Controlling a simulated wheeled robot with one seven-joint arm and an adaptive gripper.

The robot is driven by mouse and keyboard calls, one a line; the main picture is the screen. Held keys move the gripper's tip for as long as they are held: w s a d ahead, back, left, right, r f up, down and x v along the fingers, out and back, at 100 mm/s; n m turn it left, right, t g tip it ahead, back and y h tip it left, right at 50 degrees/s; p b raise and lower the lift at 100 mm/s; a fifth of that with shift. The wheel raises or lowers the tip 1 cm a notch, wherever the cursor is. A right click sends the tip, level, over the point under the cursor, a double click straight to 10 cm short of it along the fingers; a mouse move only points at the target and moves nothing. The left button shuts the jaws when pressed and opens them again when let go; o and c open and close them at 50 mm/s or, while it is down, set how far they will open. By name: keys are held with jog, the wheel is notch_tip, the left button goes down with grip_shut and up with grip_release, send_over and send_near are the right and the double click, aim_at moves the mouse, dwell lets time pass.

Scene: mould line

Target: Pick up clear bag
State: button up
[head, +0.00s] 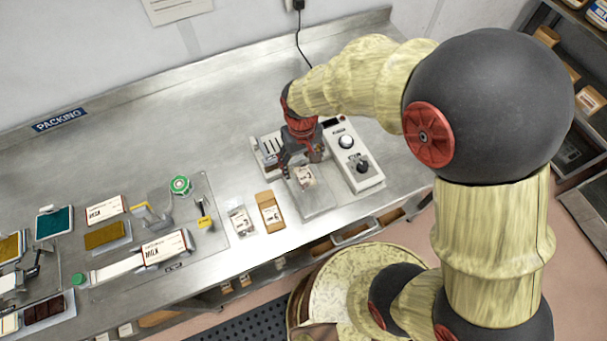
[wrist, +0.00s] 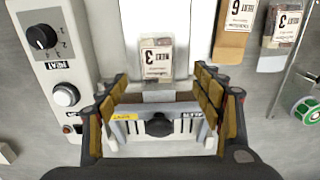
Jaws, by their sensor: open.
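A small clear bag with a white label and dark contents (head: 306,178) lies flat on the pale plate of the heat sealer (head: 358,178). The wrist view shows this bag (wrist: 156,57) just beyond my fingertips, near the middle. My gripper (head: 300,167) is over the sealer, close to the bag, with its fingers spread and nothing between them. The wrist view shows my gripper (wrist: 160,82) too. Another clear bag (head: 242,221) lies on the bench to the left, and it also shows in the wrist view (wrist: 283,25).
A brown paper bag (head: 269,212) lies between the second clear bag and the sealer. The sealer's control box with knobs (head: 350,158) stands close on the right. A green tape roll (head: 181,185) and wrapped bars are farther left. The bench behind is clear.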

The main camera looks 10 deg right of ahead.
aim_at(304, 173)
jog(key=f, duration=0.4)
jog(key=shift+s+d+f+b, duration=0.1)
jog(key=shift+d+f+b, duration=0.15)
jog(key=shift+f+b, duration=0.15)
jog(key=shift+c, duration=0.6)
jog(key=c, duration=1.1)
jog(key=shift+c, duration=0.7)
